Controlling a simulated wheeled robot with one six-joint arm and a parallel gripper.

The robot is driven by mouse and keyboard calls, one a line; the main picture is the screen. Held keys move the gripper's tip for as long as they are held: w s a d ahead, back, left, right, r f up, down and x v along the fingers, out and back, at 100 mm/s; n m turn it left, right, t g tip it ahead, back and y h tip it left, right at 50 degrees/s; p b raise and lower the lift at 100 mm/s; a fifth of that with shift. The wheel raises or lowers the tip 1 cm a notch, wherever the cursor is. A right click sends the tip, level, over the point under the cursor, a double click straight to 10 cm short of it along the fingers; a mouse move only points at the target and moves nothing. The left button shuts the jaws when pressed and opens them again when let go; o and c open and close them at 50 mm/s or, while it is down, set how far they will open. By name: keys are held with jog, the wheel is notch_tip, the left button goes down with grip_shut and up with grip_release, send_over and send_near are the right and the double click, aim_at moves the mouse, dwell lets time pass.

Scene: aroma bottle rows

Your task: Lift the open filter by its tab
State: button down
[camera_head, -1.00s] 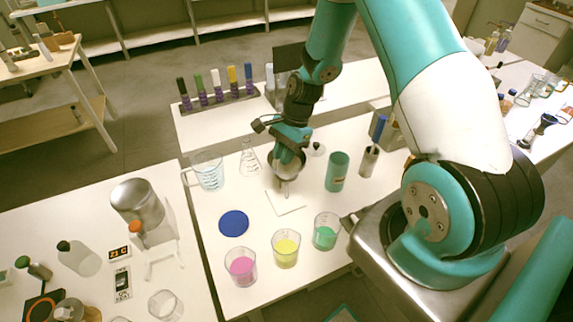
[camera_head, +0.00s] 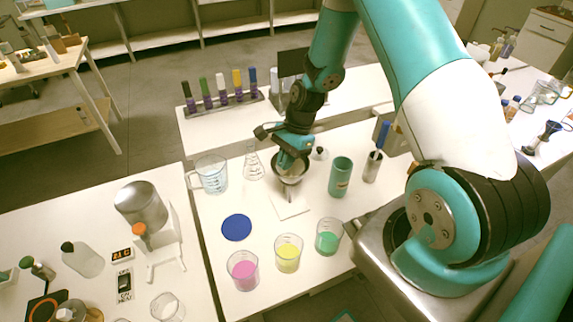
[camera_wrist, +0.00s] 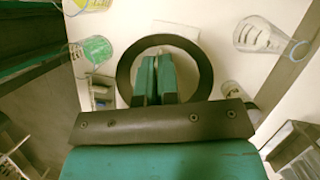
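My gripper (camera_wrist: 157,62) points down into a dark round rim in the wrist view. Its two teal fingers are close together, with only a narrow gap between them. In the head view my gripper (camera_head: 289,153) is at the mouth of a dark funnel-like bowl (camera_head: 277,174) with a thin stem below. In the wrist view the bowl's rim (camera_wrist: 124,72) circles the fingers, and its inside looks pale. The open filter and its tab cannot be clearly told apart from the pale inside. The fingers hide part of it, and whether they grip anything is not visible.
A white square (camera_head: 291,207) lies below the bowl. A flask (camera_head: 253,165) and measuring jug (camera_head: 211,175) stand left, a green cylinder (camera_head: 340,177) right. Pink (camera_head: 243,271), yellow (camera_head: 288,254) and green (camera_head: 328,238) beakers stand in front, near a blue disc (camera_head: 236,228).

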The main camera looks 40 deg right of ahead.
notch_tip(320, 180, up, 29)
jog(key=p, duration=0.8)
jog(key=shift+p, duration=0.4)
jog(key=s+a+p, duration=0.1)
jog(key=s+a, duration=0.2)
jog(key=s, duration=1.1)
jog(key=shift+s, duration=0.35)
